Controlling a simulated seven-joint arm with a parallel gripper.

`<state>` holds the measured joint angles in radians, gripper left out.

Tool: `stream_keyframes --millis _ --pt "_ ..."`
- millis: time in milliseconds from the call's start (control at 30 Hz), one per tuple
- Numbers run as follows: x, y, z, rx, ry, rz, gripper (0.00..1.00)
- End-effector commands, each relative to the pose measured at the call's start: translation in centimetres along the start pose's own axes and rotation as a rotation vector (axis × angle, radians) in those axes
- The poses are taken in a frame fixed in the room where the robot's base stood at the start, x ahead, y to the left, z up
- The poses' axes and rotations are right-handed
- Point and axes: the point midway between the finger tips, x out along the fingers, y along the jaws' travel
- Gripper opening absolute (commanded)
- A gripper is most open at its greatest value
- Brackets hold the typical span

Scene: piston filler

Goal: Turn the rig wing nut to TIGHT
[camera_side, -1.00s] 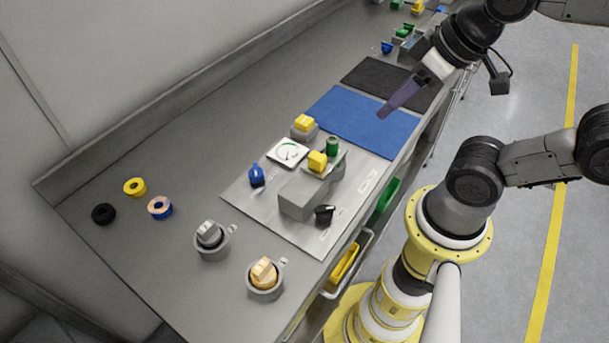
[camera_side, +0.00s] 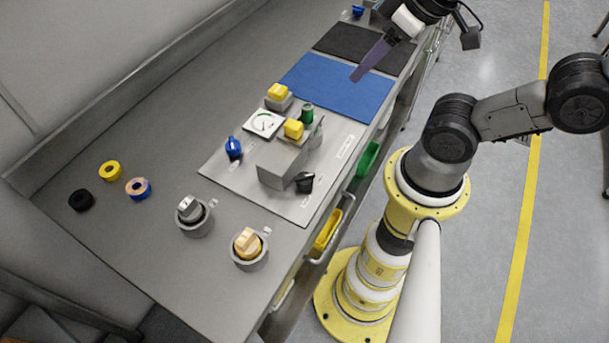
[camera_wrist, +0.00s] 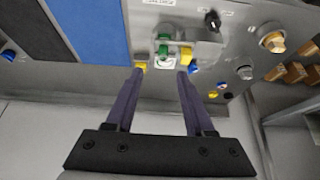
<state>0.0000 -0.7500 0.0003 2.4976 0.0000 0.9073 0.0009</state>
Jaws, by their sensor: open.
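The rig stands on a pale metal plate (camera_side: 330,172) in the middle of the bench. It has a grey block (camera_side: 280,165), a yellow part (camera_side: 293,129), a green knob (camera_side: 307,112) and a white gauge (camera_side: 263,123). A blue winged part (camera_side: 234,148) and a black winged part (camera_side: 304,182) stand on the plate. I cannot tell which part is the task's wing nut, and the labels are too small to read. My gripper (camera_side: 355,76) is open and empty above the blue mat, apart from the rig. The wrist view shows both fingers (camera_wrist: 160,74) spread.
A blue mat (camera_side: 330,88) and a black mat (camera_side: 358,45) lie beyond the plate. A grey knob (camera_side: 192,212) and a tan knob (camera_side: 249,245) stand in front. Black (camera_side: 82,200), yellow (camera_side: 110,171) and blue (camera_side: 138,188) rings lie left. A second yellow block (camera_side: 279,93) stands behind the gauge.

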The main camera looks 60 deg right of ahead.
Motion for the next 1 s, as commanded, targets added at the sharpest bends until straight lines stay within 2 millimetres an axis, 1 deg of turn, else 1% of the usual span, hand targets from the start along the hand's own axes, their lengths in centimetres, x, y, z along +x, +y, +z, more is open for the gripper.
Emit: stream_keyframes --millis 67,167,267,333,433,500,600,700,867,1000 --pt "-0.4 0.0 -0.7 0.001 -0.003 -0.001 0.54" --pt "0.3 -1.0 -1.9 -0.045 -0.068 -0.024 0.54" --pt "1.6 -3.0 -3.0 -0.132 -0.164 -0.058 0.54" --pt "2.9 -4.9 -3.5 -0.209 -0.241 -0.082 0.54" --pt "4.9 -7.9 -3.5 -0.325 -0.343 -0.106 0.54" --pt "6.1 -9.8 -3.1 -0.397 -0.401 -0.116 0.54" --pt "7.2 -11.6 -2.2 -0.470 -0.454 -0.122 0.54" --pt "7.6 -12.3 -1.5 -0.508 -0.478 -0.125 0.54" --pt "8.4 -12.5 -0.9 -0.517 -0.481 -0.126 0.54" --pt "10.2 -12.4 0.2 -0.516 -0.483 -0.125 0.54"
